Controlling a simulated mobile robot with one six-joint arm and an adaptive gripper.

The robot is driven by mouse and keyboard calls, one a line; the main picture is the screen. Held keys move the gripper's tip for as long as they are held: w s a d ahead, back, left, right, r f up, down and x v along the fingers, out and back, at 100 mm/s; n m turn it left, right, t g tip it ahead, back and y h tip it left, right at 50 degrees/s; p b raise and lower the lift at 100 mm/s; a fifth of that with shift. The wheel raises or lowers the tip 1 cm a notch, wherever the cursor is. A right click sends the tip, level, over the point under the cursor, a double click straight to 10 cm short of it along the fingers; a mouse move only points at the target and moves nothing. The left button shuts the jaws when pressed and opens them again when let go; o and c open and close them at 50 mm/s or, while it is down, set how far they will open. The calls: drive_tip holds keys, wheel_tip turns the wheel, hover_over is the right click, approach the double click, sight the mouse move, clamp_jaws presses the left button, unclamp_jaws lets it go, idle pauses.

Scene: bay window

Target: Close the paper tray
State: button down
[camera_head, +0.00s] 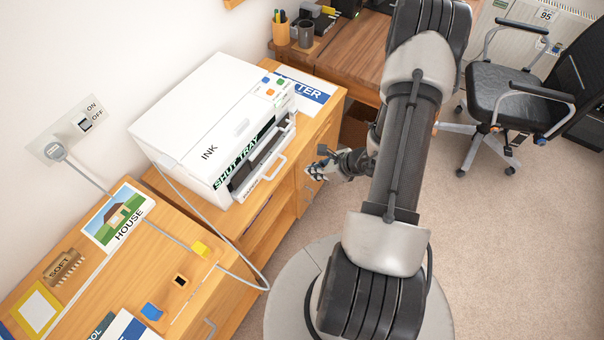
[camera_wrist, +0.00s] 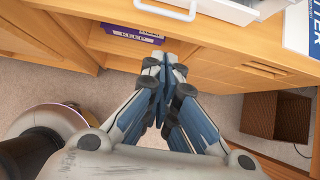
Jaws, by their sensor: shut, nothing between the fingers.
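The white printer (camera_head: 205,120) stands on the wooden cabinet against the wall, with a green "SHUT TRAY" label on its front. Its paper tray (camera_head: 263,172) sticks out of the front slot, with a white handle at its outer edge. In the wrist view the tray handle (camera_wrist: 165,10) shows at the top edge, with part of the white tray (camera_wrist: 225,8) beside it. My gripper (camera_head: 318,170) is shut and empty. It is to the right of the tray, apart from it. In the wrist view my gripper's closed fingertips (camera_wrist: 168,62) point toward the cabinet front, below the handle.
A power cable (camera_head: 215,232) runs from the wall socket past the printer and hangs over the cabinet edge. The open shelf holds a purple box (camera_wrist: 135,32). An office chair (camera_head: 515,100) stands at the right. Carpeted floor (camera_head: 500,250) is clear at lower right.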

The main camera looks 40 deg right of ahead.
sight(278, 168)
drive_tip(key=shift+w+a+r+b+x, duration=0.15)
drive_tip(key=shift+w+r+b+x, duration=0.3)
drive_tip(key=shift+x, duration=1.6)
drive_tip(key=shift+w+a+r+b+x, duration=0.15)
drive_tip(key=shift+b+x, duration=0.45)
drive_tip(key=shift+x, duration=1.45)
drive_tip(key=shift+w+a+r+b+x, duration=0.25)
drive_tip(key=shift+b+x, duration=0.3)
drive_tip(key=shift+x, duration=1.5)
drive_tip(key=w, duration=0.1)
drive_tip(key=w+a+b, duration=0.1)
drive_tip(key=w, duration=0.1)
drive_tip(key=shift+w+a, duration=0.25)
drive_tip(key=shift+w, duration=0.05)
drive_tip(key=shift+s+d, duration=0.1)
